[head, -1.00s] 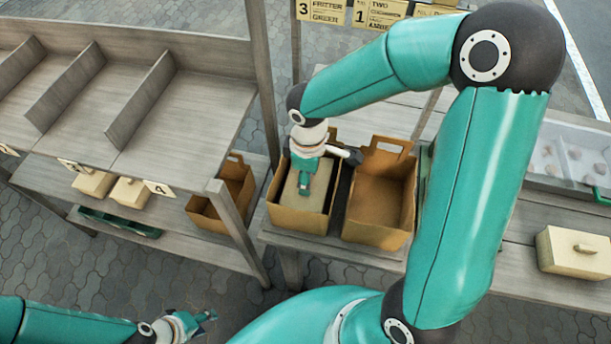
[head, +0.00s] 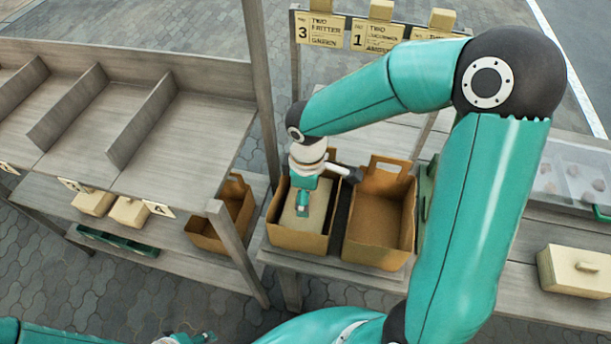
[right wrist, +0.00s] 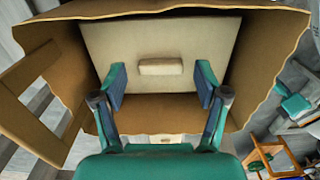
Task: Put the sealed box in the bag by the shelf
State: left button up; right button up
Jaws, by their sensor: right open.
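A pale box (head: 319,211) with a block handle on its lid lies inside the left brown bag (head: 297,241), the one nearer the shelf. My right gripper (head: 303,210) points down into this bag over the box. In the right wrist view the right gripper (right wrist: 161,85) has its fingers spread and empty, with the lid handle (right wrist: 160,67) just beyond the gap, apart from both fingers. The bag's walls (right wrist: 180,12) surround the box (right wrist: 160,40). My left gripper (head: 200,338) is at the bottom edge, partly cut off, and its jaws are unclear.
A second brown bag (head: 378,228) stands empty just right of the first. Another pale box (head: 577,272) sits on the table at right, near a clear-lidded tray (head: 570,180). The divided shelf (head: 190,120) is at left, with another bag (head: 225,225) on its lower board.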

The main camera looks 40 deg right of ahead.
notch_tip(320, 180, up, 11)
jog(key=shift+p, duration=0.3)
jog(key=shift+r, duration=0.2)
